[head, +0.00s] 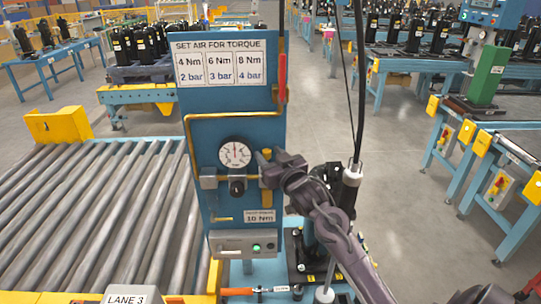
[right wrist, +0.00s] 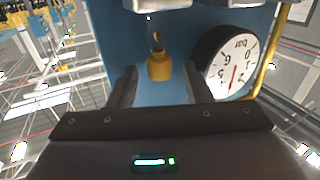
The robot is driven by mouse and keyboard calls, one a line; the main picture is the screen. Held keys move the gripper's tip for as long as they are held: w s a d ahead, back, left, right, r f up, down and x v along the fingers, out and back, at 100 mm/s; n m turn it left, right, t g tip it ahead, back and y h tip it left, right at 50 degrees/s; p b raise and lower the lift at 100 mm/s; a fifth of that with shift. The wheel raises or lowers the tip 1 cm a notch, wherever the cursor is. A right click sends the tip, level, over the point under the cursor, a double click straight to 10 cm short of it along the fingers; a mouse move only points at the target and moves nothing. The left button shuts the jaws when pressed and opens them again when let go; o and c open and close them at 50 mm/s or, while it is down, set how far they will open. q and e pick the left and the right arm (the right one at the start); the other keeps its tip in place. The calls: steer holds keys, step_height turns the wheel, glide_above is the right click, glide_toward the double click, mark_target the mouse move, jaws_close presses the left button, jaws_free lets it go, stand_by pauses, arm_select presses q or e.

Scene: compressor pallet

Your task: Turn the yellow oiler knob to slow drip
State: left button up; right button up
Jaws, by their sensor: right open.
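The yellow oiler knob (right wrist: 159,67) shows in the right wrist view, below a small clear glass part, in front of the blue panel (head: 237,120). My right gripper (right wrist: 159,82) is open, with one dark finger on each side of the knob and visible gaps to both. I cannot tell how deep the knob sits between the fingers. In the head view my right gripper (head: 272,169) is at the panel's right edge, just right of the gauge, and largely hides the knob there. My left gripper is not in view.
The round pressure gauge (head: 235,154) is close beside the gripper; it also shows in the right wrist view (right wrist: 230,65). A black regulator knob (head: 237,186) sits below it. A roller conveyor (head: 95,205) lies left.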

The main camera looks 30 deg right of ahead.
jaws_close()
steer(key=shift+a+m+h+b, duration=0.2)
steer(key=shift+m+h+b, duration=0.3)
steer(key=shift+h, duration=0.4)
steer(key=shift+w+a+m+g+h, duration=0.1)
steer(key=shift+m+g+h, duration=0.5)
steer(key=shift+m+h, duration=0.65)
steer(key=shift+n+h, duration=0.25)
jaws_free()
